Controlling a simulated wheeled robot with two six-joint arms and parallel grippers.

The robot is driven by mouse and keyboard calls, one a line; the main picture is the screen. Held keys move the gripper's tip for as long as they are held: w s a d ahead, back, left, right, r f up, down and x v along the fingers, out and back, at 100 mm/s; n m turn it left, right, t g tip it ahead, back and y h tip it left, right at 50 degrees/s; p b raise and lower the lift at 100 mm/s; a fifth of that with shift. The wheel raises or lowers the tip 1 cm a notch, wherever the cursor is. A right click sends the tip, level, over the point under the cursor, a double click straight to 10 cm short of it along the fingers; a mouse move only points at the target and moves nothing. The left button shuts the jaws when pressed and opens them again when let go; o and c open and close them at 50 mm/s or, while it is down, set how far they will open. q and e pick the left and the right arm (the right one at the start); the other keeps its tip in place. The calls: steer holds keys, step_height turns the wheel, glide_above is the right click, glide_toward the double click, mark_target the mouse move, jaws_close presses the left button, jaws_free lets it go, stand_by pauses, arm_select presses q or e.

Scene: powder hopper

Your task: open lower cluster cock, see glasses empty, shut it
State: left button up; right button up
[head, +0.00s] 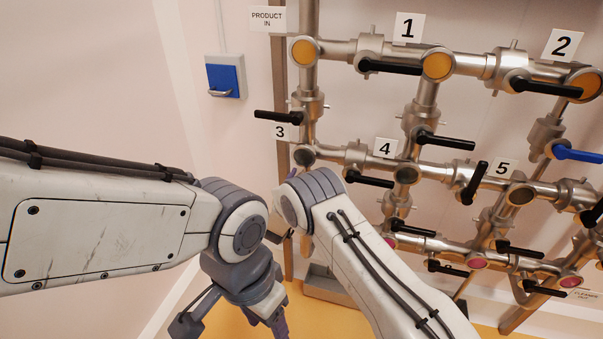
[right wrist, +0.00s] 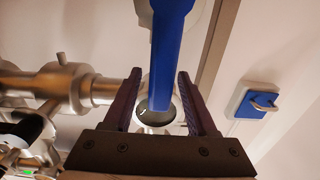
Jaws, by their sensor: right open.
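The pipe manifold carries round sight glasses in three rows. The upper glasses (head: 437,64) are yellow. The middle-row glasses (head: 407,174) are dark grey, and the bottom-row glasses (head: 478,262) are magenta. My right gripper (right wrist: 158,82) is open, with a blue cock lever (right wrist: 168,55) between its spread fingers. I cannot tell whether they touch it. A dark round face (right wrist: 155,105) shows behind the lever's end. In the head view my right wrist hides this lever and the right fingertips. My left gripper (head: 255,315) hangs low at the bottom edge, partly cut off.
Black levers stick out from the pipes, such as the one by label 3 (head: 278,116). Another blue lever (head: 578,153) is at the right. A blue wall box (head: 224,80) is at the left. A grey tray (head: 325,287) stands low behind my right arm. My two wrists are close together.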

steer(key=shift+w+d, duration=0.15)
steer(key=shift+w, duration=0.2)
jaws_close()
stand_by(1.2)
